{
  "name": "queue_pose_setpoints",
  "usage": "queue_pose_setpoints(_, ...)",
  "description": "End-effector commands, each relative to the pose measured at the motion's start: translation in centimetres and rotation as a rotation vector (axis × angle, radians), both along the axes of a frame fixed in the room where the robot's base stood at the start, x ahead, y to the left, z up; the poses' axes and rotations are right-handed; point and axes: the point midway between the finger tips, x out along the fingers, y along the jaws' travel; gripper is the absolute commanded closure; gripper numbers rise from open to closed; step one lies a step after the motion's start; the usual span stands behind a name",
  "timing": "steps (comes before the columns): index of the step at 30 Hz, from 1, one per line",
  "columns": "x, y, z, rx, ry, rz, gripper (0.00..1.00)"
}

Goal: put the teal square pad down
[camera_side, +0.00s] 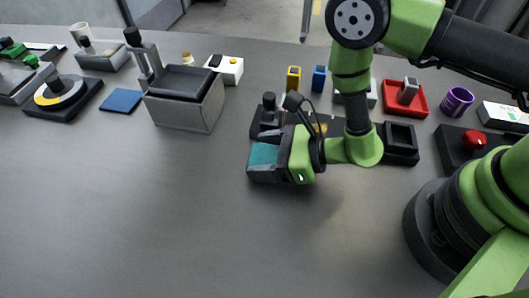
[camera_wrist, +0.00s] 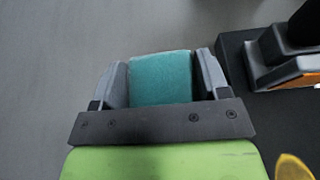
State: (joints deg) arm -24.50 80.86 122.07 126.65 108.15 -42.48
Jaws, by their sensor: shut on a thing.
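The teal square pad (camera_wrist: 161,78) is between the two grey fingers of my gripper (camera_wrist: 160,75) in the wrist view, with a finger against each side. My gripper is shut on it. In the side view the teal pad (camera_side: 263,157) shows at the end of my gripper (camera_side: 266,162), near the middle of the grey table. The gripper covers part of the pad. I cannot tell whether the pad touches the table or is held just above it.
A black fixture (camera_side: 400,138) stands close behind and right of my gripper. A grey box with a black lid (camera_side: 185,100), a blue pad (camera_side: 121,101) and a round dial (camera_side: 62,93) are at left. A red tray (camera_side: 418,106) is at back right. The front table is clear.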

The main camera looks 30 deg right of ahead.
Motion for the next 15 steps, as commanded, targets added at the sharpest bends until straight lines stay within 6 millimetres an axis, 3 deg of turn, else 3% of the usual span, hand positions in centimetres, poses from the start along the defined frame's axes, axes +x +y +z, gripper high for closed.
queue_pose_setpoints(8, 0.01, 0.01, -0.23, 0.000, 0.000, 0.000, 0.58)
queue_pose_setpoints(9, 0.02, 0.01, -0.29, 0.000, 0.000, 0.000, 0.29)
queue_pose_setpoints(12, 0.03, 0.01, -0.24, 0.001, -0.001, 0.000, 0.06)
queue_pose_setpoints(15, 0.02, 0.01, -0.23, 0.000, 0.000, 0.000, 0.06)
